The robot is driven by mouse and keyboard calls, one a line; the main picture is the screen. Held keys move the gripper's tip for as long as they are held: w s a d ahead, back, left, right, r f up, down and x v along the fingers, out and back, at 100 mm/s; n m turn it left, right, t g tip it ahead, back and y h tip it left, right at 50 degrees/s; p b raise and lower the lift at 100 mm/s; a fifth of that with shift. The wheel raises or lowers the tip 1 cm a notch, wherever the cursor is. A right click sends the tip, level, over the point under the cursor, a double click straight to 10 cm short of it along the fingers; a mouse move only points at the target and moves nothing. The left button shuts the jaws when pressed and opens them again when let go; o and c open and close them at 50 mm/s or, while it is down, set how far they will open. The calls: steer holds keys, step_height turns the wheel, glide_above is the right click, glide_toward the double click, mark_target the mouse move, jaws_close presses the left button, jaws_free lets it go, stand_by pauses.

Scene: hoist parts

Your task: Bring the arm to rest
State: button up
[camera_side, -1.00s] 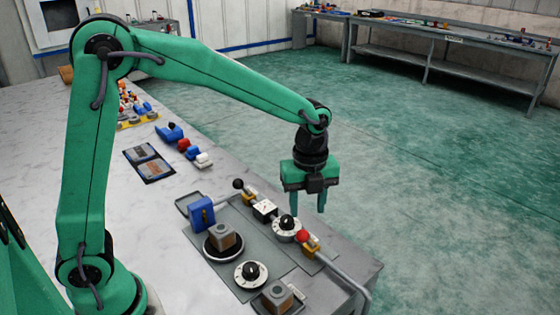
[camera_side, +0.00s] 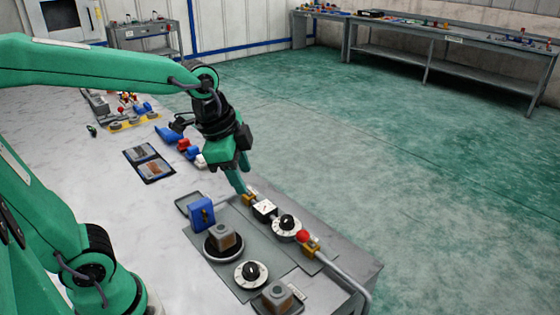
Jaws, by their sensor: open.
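My green arm reaches in from the left over the grey-white bench (camera_side: 110,215). My gripper (camera_side: 242,190) has green fingers and a black wrist and points down, tilted a little. It is open, and I see nothing held between its fingers. The fingers hide the black-knobbed lever that stood there.
The mat also holds brown cubes (camera_side: 222,236) and (camera_side: 277,297), dials (camera_side: 251,273) and (camera_side: 286,227), and a red knob (camera_side: 303,237). A far grey bench (camera_side: 450,50) stands across open green floor.

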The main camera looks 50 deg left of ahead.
steer(key=s+a+n+t, duration=0.2)
steer(key=s+n, duration=0.5)
steer(key=n, duration=0.2)
steer(key=shift+s+a+r, duration=0.15)
steer(key=shift+s+a, duration=0.1)
steer(key=shift+a, duration=0.15)
